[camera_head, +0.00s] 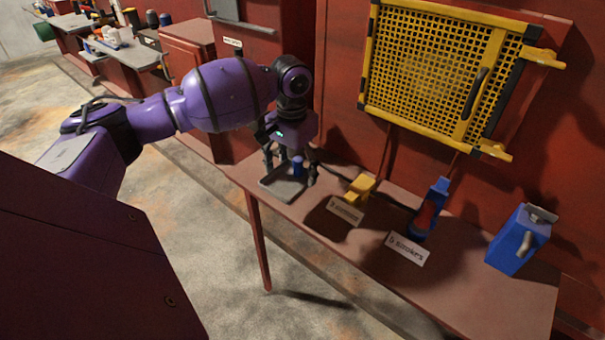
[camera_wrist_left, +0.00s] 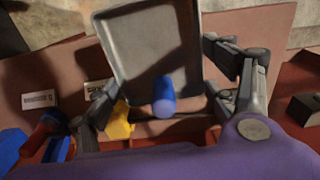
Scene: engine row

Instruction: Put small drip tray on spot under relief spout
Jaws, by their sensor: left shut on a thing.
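The small drip tray (camera_head: 283,188) is a shallow grey square pan at the left end of the brown bench. A blue peg (camera_head: 298,166) stands at it. In the left wrist view the tray (camera_wrist_left: 150,45) fills the upper middle, with the peg (camera_wrist_left: 164,98) at its near edge. My left gripper (camera_head: 291,172) is over the tray, fingers pointing down, and is shut on it. I cannot tell whether the tray touches the bench. I cannot make out the relief spout or the spot under it. My right gripper is not in view.
A yellow mesh guard (camera_head: 430,70) is on the red wall behind. The bench's front is mostly clear.

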